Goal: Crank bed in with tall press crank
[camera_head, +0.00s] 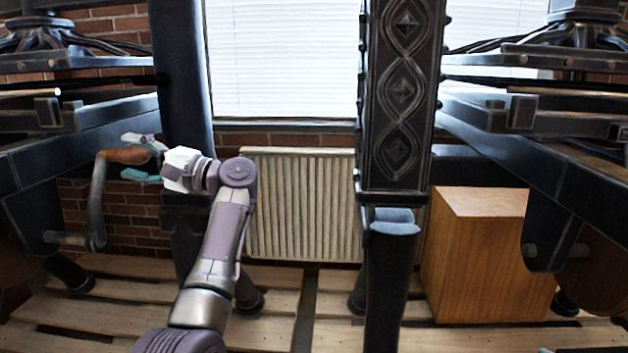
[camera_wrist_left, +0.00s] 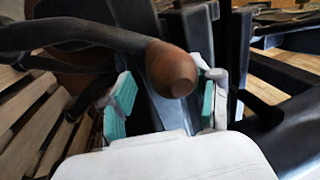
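The crank of the left press has a wooden handle (camera_head: 128,156) on top of a grey crank arm (camera_head: 97,198). The arm rises from a shaft (camera_head: 68,238) on the side of the press (camera_head: 85,130). My left gripper (camera_head: 143,159) is at the handle's right end, with one teal finger above it and one below. In the left wrist view, the handle's rounded end (camera_wrist_left: 172,70) points at the camera between the two spread teal-padded fingers. Gaps show on both sides, so the gripper looks open around the handle. My right gripper is not in view.
A second press (camera_head: 560,140) stands at the right. A dark ornate column (camera_head: 402,100) rises in the middle, with a wooden box (camera_head: 478,255) to its right. A radiator (camera_head: 300,205) is under the window (camera_head: 282,60). Wooden slats (camera_head: 270,305) cover the floor.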

